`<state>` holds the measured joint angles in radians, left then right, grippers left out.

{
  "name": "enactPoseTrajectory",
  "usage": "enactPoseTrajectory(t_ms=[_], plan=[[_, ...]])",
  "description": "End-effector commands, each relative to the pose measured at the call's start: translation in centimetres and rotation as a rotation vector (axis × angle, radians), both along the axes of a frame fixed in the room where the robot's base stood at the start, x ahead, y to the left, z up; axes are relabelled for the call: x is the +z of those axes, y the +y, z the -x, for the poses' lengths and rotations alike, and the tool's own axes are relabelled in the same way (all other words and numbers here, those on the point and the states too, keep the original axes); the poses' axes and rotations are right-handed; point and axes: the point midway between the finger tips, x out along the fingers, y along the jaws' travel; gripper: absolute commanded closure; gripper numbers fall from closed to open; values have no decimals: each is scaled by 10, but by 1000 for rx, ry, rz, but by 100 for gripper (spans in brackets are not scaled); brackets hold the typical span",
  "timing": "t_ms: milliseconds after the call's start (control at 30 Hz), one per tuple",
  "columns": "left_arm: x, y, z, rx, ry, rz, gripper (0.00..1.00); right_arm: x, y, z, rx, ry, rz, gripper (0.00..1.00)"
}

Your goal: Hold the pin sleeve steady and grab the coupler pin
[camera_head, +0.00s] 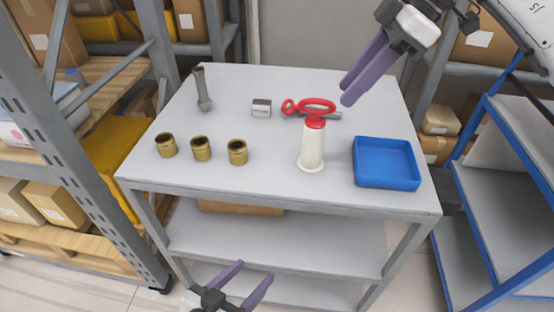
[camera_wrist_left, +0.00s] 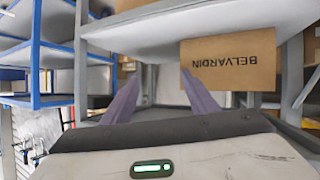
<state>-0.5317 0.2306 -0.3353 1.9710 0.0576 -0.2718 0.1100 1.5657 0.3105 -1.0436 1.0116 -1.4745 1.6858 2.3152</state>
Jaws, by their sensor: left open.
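The white pin sleeve (camera_head: 312,148) stands upright on its flange at the table's right front. The coupler pin (camera_head: 317,104) shows as a red loop handle and red collar at the sleeve's top; any shaft inside the sleeve is hidden. My left gripper (camera_head: 256,270) is open and empty, low in front of the table and well away from the sleeve. Its purple fingers also show in the left wrist view (camera_wrist_left: 162,80), facing the lower shelves. My right gripper (camera_head: 346,93) appears open and empty, above and to the right of the red handle, its fingers pointing down-left.
A blue tray (camera_head: 388,185) lies right of the sleeve. Three brass cups (camera_head: 201,149) stand at left. A grey bolt-like part (camera_head: 203,90), a small metal block (camera_head: 261,108) and a red-ringed grey rod (camera_head: 288,106) lie further back. A carton (camera_wrist_left: 230,65) sits on the lower shelf.

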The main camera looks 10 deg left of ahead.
Motion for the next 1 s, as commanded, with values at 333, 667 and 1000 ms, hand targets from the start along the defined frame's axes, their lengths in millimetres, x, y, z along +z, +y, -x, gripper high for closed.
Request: enactPoseTrajectory(t_ms=[333, 667, 1000], plan=[[178, -87, -45, -314, -479, 314, 46, 0, 0, 0, 1, 0, -1, 69], [208, -51, -114, -401, -480, 185, 46, 0, 0, 0, 1, 0, -1, 69], [212, -43, -144, -400, -455, 129, 46, 0, 0, 0, 1, 0, -1, 69]])
